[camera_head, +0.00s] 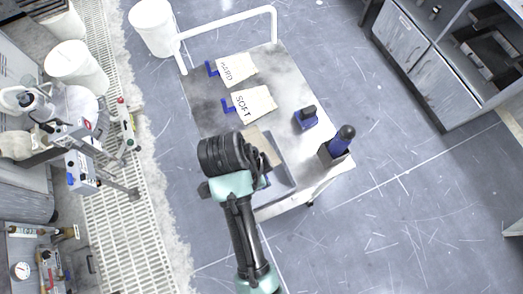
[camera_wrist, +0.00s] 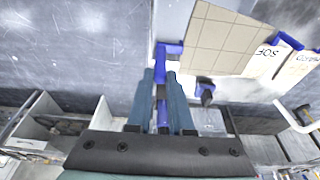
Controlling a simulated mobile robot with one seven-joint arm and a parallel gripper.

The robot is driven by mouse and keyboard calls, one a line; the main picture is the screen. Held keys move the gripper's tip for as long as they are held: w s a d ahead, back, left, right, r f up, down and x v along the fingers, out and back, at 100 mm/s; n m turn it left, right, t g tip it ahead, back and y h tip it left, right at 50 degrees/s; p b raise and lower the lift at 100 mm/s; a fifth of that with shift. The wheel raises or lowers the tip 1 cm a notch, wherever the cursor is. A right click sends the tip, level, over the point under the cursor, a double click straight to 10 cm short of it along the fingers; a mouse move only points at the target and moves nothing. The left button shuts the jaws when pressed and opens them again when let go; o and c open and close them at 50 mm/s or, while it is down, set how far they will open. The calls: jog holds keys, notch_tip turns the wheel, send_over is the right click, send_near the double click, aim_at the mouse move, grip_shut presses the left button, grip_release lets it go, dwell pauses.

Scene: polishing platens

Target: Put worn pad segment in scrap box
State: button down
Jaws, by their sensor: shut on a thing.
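The worn pad segment appears to be the beige pad with a grid of lines (camera_wrist: 215,38) in the wrist view. In the head view it is partly hidden behind my arm (camera_head: 264,146). A blue tab (camera_wrist: 172,48) stands at its edge. My gripper (camera_wrist: 161,88) is shut on this blue tab, with the pad beyond the fingertips. I cannot tell whether this tray is the scrap box, or whether the pad touches anything.
Pads marked SOFT (camera_head: 252,105) and HARD (camera_head: 236,69), with blue tabs, lie on the cart (camera_head: 288,75). A blue block (camera_head: 306,119) and a dark blue-topped bottle in a grey holder (camera_head: 334,152) stand at its right. A white bin (camera_head: 153,27) is beyond the rail.

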notch_tip(320, 180, down, 8)
jog(key=shift+a+f+b, duration=0.1)
jog(key=shift+f+b, duration=0.05)
jog(key=shift+b, duration=0.85)
jog(key=shift+s+f, duration=0.1)
jog(key=shift+f, duration=2.55)
jog(key=shift+f, duration=0.15)
jog(key=c, duration=0.8)
grip_release()
